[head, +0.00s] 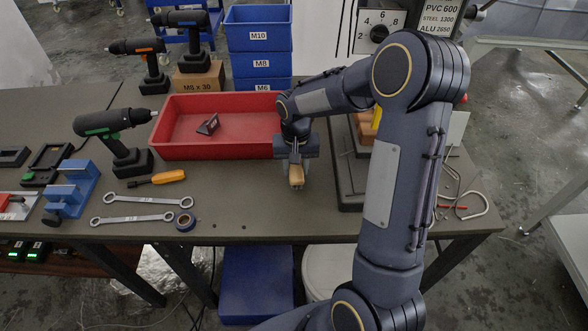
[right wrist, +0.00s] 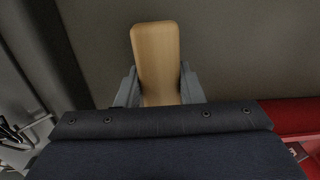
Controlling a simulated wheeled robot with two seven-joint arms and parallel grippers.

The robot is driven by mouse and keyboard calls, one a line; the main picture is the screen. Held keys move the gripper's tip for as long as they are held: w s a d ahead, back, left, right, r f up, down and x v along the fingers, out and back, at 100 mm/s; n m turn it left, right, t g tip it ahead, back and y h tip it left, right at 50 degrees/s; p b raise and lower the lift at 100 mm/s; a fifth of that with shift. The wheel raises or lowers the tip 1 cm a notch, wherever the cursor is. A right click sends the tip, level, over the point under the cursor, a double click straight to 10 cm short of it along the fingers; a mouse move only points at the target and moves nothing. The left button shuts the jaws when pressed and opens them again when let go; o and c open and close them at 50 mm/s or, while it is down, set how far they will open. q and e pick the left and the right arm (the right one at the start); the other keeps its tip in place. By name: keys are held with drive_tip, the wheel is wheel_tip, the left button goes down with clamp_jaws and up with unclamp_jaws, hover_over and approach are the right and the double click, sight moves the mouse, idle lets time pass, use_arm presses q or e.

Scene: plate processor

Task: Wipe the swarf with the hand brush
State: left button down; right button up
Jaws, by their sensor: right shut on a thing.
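Only the brush's pale wooden handle shows clearly. In the right wrist view the handle (right wrist: 156,50) sticks out between the two grey fingers. The bristles are hidden. I cannot make out any swarf; my right arm covers much of the drill press area (head: 349,190). My left gripper is not in view.
The red tray (head: 170,150) holds a small dark piece (head: 208,124). Blue bins (head: 258,62) stand behind. The front middle of the table is clear.

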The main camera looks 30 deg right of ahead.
drive_tip(key=shift+a+r, duration=0.2)
drive_tip(key=shift+r, duration=0.5)
wheel_tip(320, 180, up, 2)
drive_tip(key=shift+d+r+p, duration=0.1)
drive_tip(key=shift+r+p, duration=0.05)
drive_tip(key=shift+p, duration=1)
drive_tip(key=shift+r+p, duration=0.9)
drive_tip(key=shift+r, duration=0.35)
